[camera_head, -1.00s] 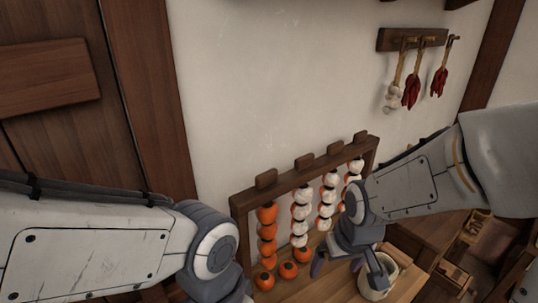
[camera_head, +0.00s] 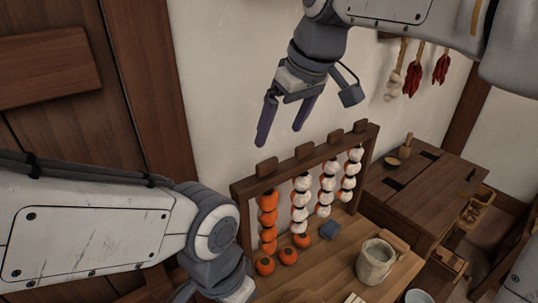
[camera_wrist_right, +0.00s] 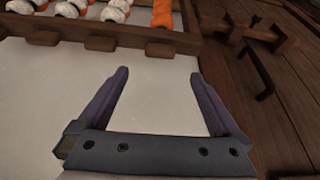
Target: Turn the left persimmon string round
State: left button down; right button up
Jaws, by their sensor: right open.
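The left persimmon string (camera_head: 267,217) hangs at the left end of a dark wooden rack (camera_head: 238,213) and shows plain orange fruit. The other strings (camera_head: 300,205) show mostly white fruit with some orange. My right gripper (camera_head: 280,137) is open and empty, above the rack's left part and apart from it, fingers pointing down. In the right wrist view its fingers (camera_wrist_right: 158,75) are spread over bare wall, with the rack's bar (camera_wrist_right: 122,40) and the orange string (camera_wrist_right: 163,14) beyond them. My left arm is at lower left; its fingers are out of view.
A pale pot (camera_head: 370,265) stands to the right. Garlic and chillies (camera_head: 414,82) hang on the wall. A dark table (camera_head: 420,180) is at right.

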aim_at(268, 161)
jog(key=p+x, duration=0.2)
jog(key=x, duration=0.8)
jog(key=shift+f, duration=0.1)
jog(key=c, duration=1.3)
jog(key=shift+m, duration=0.3)
jog(key=o, duration=1.3)
